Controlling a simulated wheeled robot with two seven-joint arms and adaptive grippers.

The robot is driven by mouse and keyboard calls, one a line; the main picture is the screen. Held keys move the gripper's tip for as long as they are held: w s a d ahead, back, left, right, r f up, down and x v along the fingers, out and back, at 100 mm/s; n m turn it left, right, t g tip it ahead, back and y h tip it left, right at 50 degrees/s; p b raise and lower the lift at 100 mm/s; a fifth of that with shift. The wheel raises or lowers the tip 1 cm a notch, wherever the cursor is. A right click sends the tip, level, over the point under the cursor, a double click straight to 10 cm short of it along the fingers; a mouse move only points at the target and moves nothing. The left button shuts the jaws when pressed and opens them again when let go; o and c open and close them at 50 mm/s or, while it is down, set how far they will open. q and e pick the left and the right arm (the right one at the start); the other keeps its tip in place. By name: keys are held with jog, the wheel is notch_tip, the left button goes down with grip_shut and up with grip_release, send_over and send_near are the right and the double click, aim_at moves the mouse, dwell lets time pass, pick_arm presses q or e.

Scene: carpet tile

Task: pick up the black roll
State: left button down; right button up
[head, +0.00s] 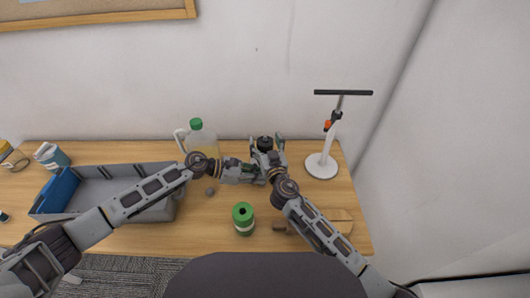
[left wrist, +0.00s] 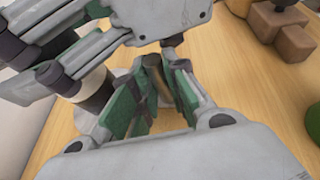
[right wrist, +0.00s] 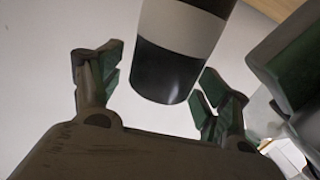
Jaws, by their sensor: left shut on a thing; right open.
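The black roll (head: 265,143), black with a pale band, shows at the back of the table, partly hidden by my grippers. It also shows in the right wrist view (right wrist: 180,40). There my right gripper (right wrist: 155,95) is open with the roll's near end between and beyond its fingertips; a gap shows on both sides. In the head view my right gripper (head: 268,156) is close to the roll. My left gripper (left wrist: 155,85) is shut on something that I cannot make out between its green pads. It is very close to my right gripper; contact is unclear.
A green roll (head: 243,222) stands at the front. A jug with a green cap (head: 203,140) is behind the left arm. A grey-blue bin (head: 165,208) is at left. A white stand (head: 322,166) is at right. Small blocks (head: 279,227) lie in front.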

jog(key=shift+w, duration=0.25)
dwell(0.3)
jog(key=c, duration=1.5)
jog(key=shift+r, duration=0.15)
jog(key=shift+a+r, duration=0.1)
jog(key=shift+r, duration=4.8)
